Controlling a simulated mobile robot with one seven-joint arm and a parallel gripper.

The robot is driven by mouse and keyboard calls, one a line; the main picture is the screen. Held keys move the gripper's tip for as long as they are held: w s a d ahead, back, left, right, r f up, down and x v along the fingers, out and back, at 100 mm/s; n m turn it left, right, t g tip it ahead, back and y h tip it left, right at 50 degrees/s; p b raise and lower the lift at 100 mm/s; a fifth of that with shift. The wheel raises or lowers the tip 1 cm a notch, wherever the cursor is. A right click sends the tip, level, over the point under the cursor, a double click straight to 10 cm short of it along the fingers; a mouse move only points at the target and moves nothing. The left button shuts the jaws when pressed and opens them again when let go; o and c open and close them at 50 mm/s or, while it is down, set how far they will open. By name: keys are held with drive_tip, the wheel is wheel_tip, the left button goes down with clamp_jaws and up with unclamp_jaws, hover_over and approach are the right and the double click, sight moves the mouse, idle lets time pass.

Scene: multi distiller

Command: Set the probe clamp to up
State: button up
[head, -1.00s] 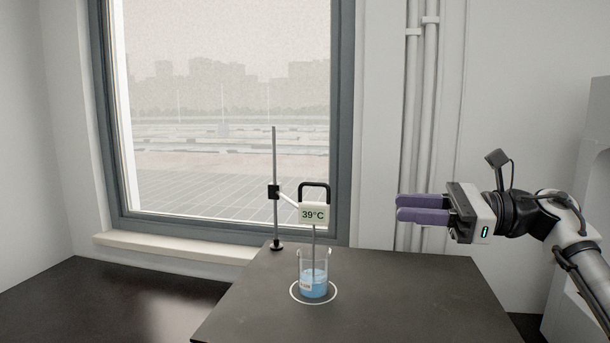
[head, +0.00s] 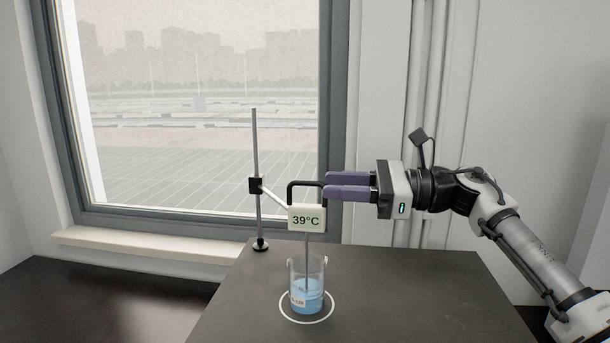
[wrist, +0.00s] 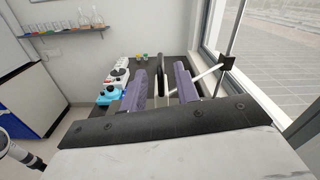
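The probe clamp is a white display reading 39°C (head: 307,219) with a black handle (head: 291,190) on top. A pale arm joins it to a black block (head: 256,185) on an upright metal rod (head: 255,140). The probe (head: 307,265) hangs from the display down into a glass beaker of blue liquid (head: 308,298). My gripper (head: 327,186) is level with the handle, its purple fingertips at the handle's right side. In the wrist view the fingers are apart, with the dark handle (wrist: 160,68) between them and gaps showing. Whether a finger touches it I cannot tell.
The beaker stands inside a white ring on the dark table (head: 420,300). A window (head: 200,120) is behind the rod. The wrist view shows lab devices (wrist: 115,80) on a farther counter and a shelf of small flasks (wrist: 65,30). The table's right side is clear.

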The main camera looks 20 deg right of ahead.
sight(319, 183)
drive_tip(key=p+x, duration=0.1)
drive_tip(key=x, duration=0.5)
drive_tip(key=shift+w, duration=0.1)
drive_tip(key=shift+c, duration=0.3)
clamp_jaws()
